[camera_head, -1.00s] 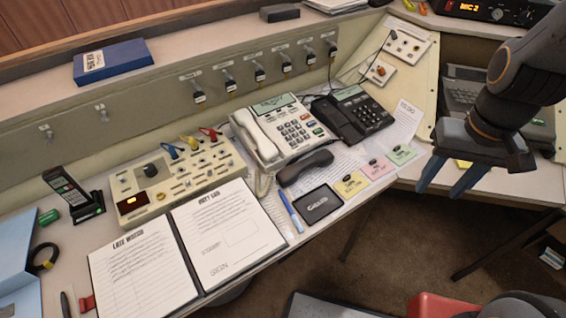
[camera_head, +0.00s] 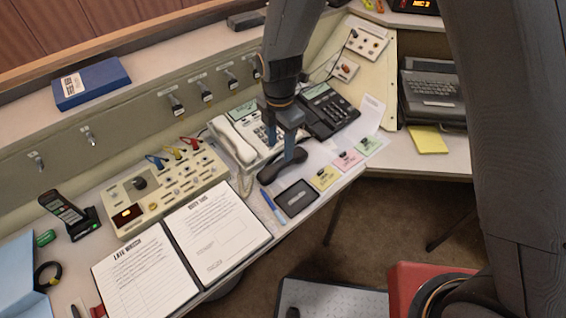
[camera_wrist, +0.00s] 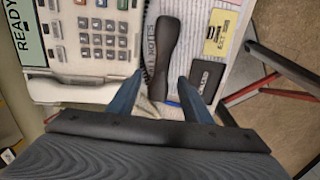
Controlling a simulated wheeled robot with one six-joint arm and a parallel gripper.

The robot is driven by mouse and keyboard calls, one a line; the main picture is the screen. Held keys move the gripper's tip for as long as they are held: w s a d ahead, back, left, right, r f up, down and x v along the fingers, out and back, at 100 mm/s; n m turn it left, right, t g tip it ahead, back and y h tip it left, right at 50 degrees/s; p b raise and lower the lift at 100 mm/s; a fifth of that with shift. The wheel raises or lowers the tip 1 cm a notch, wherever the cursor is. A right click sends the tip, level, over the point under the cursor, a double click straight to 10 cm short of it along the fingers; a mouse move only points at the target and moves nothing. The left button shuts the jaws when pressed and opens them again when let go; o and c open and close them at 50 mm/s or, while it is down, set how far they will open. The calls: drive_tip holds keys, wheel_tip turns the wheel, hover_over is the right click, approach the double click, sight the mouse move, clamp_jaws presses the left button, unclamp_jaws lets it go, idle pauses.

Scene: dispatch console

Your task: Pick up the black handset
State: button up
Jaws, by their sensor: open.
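The black handset (camera_head: 281,165) lies on the papers on the desk, in front of the white desk phone (camera_head: 246,140). In the wrist view the handset (camera_wrist: 160,58) stretches away from me, its near end between my two blue fingers. My gripper (camera_head: 283,150) points down over the handset and is open, with nothing held. One finger hides part of the handset in the head view. I cannot tell how far the fingertips are above the desk.
A black desk phone (camera_head: 328,108) stands just right of the white phone. A small black pad (camera_head: 296,198), a blue pen (camera_head: 272,206) and coloured notes (camera_head: 325,177) lie close by. An open binder (camera_head: 216,230) lies to the left.

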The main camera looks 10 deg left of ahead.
sight(283, 165)
wheel_tip(283, 165, down, 2)
drive_tip(key=shift+f+p, duration=0.2)
drive_tip(key=shift+p, duration=0.1)
drive_tip(key=shift+w+d+f+p, duration=0.1)
drive_tip(key=shift+d+f+p, duration=0.1)
drive_tip(key=shift+f+p, duration=0.6)
drive_tip(key=shift+d+f+p, duration=0.15)
drive_tip(key=shift+f+p, duration=0.1)
drive_tip(key=shift+f, duration=0.9)
drive_tip(key=shift+w+f, duration=0.1)
drive_tip(key=shift+f, duration=0.55)
clamp_jaws()
